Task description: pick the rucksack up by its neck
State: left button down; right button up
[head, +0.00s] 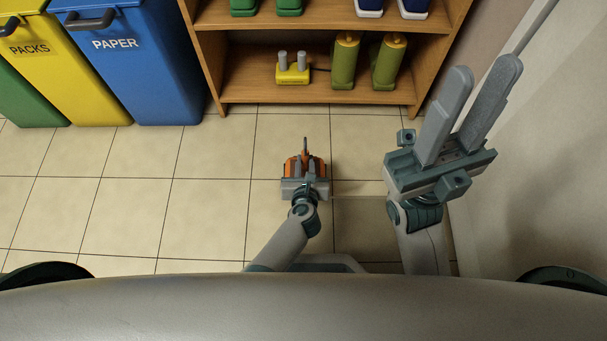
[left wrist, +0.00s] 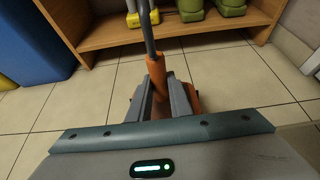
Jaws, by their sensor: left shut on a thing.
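The rucksack (head: 291,167) is orange, with a grey upper part, and sits in front of the shelf in the head view. My left gripper (head: 306,168) is over it and hides much of it. In the left wrist view the orange neck of the rucksack (left wrist: 156,72) rises between the two grey fingers of my left gripper (left wrist: 161,95), which are shut on it. A dark grey strip stands up from the neck. Orange parts show beside the fingers. I cannot tell whether the rucksack touches the floor. My right gripper (head: 480,105) is raised at the right, empty, its fingers slightly apart.
A wooden shelf (head: 260,98) stands ahead, with a yellow block (head: 292,73) and green cylinders (head: 345,60) on its lower board. Blue (head: 150,75) and yellow (head: 75,85) bins stand at the left. A pale wall (head: 545,150) is close at the right. Tiled floor (head: 130,205) is clear at the left.

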aim_at(305, 160)
pick_arm(q)
jog(key=shift+r, duration=0.25)
jog(key=shift+s+r+p, duration=0.2)
jog(key=shift+r+p, duration=0.3)
jog(key=shift+p, duration=0.05)
jog(key=shift+s+r+p, duration=0.15)
jog(key=shift+r+p, duration=0.3)
jog(key=shift+p, duration=0.05)
jog(key=shift+s+r, duration=0.15)
jog(key=shift+s, duration=0.05)
jog(key=shift+s+r+p, duration=0.25)
jog(key=shift+s+p, duration=0.2)
jog(key=shift+p, duration=0.05)
jog(key=shift+s, duration=0.2)
jog(key=s, duration=0.6)
jog(key=shift+s, duration=0.35)
dwell(0.4)
dwell(0.6)
